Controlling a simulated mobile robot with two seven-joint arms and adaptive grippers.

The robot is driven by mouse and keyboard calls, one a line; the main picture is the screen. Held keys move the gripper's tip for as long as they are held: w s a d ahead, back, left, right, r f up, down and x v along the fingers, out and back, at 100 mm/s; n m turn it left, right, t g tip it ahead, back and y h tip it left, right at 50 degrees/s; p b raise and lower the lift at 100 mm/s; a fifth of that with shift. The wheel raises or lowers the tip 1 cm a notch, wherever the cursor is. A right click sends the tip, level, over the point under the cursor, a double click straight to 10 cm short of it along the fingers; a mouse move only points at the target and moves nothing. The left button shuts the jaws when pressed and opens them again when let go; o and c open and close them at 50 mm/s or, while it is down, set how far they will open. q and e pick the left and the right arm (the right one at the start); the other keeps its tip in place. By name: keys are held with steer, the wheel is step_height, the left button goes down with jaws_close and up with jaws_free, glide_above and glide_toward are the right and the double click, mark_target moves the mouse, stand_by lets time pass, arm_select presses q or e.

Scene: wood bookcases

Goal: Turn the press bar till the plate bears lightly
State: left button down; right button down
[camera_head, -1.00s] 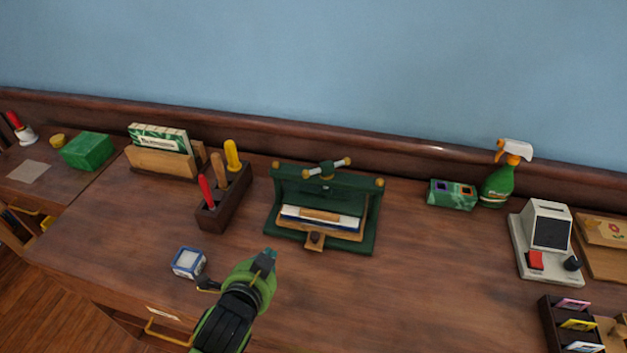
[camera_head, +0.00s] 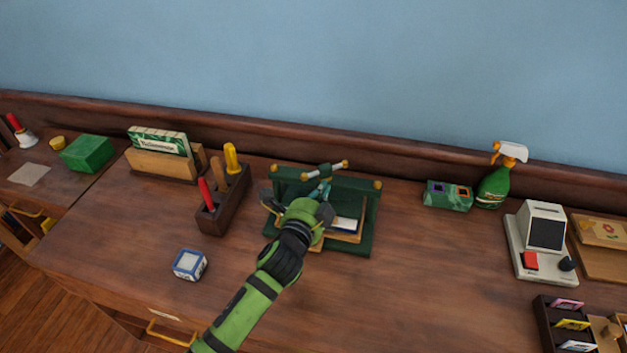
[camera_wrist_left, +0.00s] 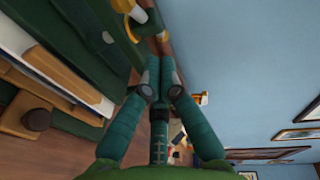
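The green press (camera_head: 365,238) stands on the wooden desk, with papers or a book (camera_head: 344,224) on a wooden board inside. Its press bar (camera_head: 325,169), pale with gold ends, lies across the top and slants up to the right. My left gripper (camera_head: 325,187) is in front of the press, just below the bar, and covers its left middle. In the left wrist view its fingertips (camera_wrist_left: 160,66) are drawn together, with nothing seen between them. The bar's white and gold part (camera_wrist_left: 145,22) is just beyond the tips, apparently apart from them. The plate is mostly hidden. My right gripper is out of view.
A dark tool block (camera_head: 224,205) with upright handles stands left of the press. A small blue-and-white box (camera_head: 189,265) lies front left. A green carton (camera_head: 447,196) and spray bottle (camera_head: 495,187) are to the right.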

mark_target(311, 173)
arm_select(q)
steer(key=shift+w+a+f, duration=0.2)
steer(key=shift+w+a, duration=0.3)
steer(key=shift+w, duration=0.3)
steer(key=shift+w+a+f, duration=0.2)
steer(key=shift+w+a, duration=0.3)
steer(key=shift+w, duration=0.25)
steer(key=shift+w+a+p, duration=0.3)
steer(key=shift+w+a, duration=0.45)
